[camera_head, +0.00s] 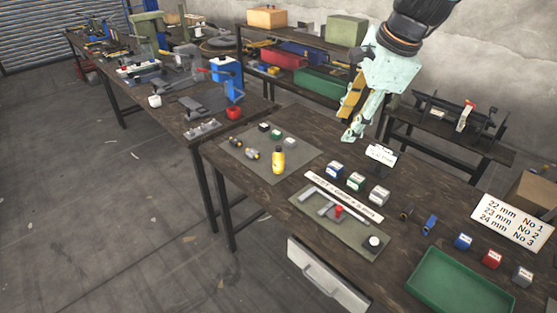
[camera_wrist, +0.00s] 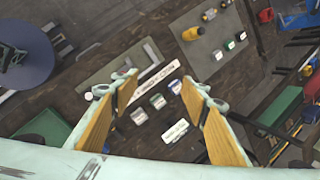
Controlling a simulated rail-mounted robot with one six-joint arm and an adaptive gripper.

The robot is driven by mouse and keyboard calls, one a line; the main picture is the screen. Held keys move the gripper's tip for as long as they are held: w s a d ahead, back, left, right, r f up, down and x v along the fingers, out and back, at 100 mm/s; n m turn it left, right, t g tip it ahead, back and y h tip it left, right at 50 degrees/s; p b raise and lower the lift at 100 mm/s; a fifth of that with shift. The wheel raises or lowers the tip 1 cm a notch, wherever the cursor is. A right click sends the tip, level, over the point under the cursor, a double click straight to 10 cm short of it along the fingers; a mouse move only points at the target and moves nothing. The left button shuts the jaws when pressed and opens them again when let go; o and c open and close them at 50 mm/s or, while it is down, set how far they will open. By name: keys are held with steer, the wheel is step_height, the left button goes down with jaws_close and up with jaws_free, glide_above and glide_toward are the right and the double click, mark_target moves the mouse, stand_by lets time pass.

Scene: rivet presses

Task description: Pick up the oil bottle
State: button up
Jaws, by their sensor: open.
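The oil bottle (camera_head: 278,160) is yellow with a dark cap. It stands upright on the grey mat near the left end of the near workbench. In the wrist view the yellow bottle (camera_wrist: 192,33) shows at the top, beyond my fingers. My gripper (camera_head: 351,125) is pale green with yellow inner pads and hangs above the bench, to the right of the bottle and higher than it. In the wrist view its fingers (camera_wrist: 163,88) are spread apart with nothing between them. It does not touch the bottle.
Several small fittings and blocks share the bottle's mat (camera_head: 255,168). To its right are coloured boxes (camera_head: 356,182), a labelled strip (camera_head: 343,197), a white card (camera_head: 381,154) and a green tray (camera_head: 460,285). Another bench with presses (camera_head: 200,100) stands behind left. Air around the bottle is clear.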

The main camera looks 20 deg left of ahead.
steer(key=w+a+f+m+p, duration=0.2)
steer(key=w+a+f+m, duration=0.2)
steer(key=w+a+f, duration=0.4)
steer(key=m+g+y+p, duration=0.1)
steer(key=m+p, duration=0.1)
steer(key=m, duration=0.2)
glide_toward(279, 159)
steer(key=shift+w+d+r, duration=0.2)
steer(key=shift+w+r, duration=0.75)
steer(key=shift+f, duration=0.1)
steer(key=shift+b+x, duration=0.4)
steer(key=shift+x, duration=3.85)
steer(key=shift+b+x, duration=0.45)
steer(key=shift+x, duration=2.1)
steer(key=shift+s, duration=0.1)
steer(key=shift+c, duration=0.5)
steer(key=c, duration=0.9)
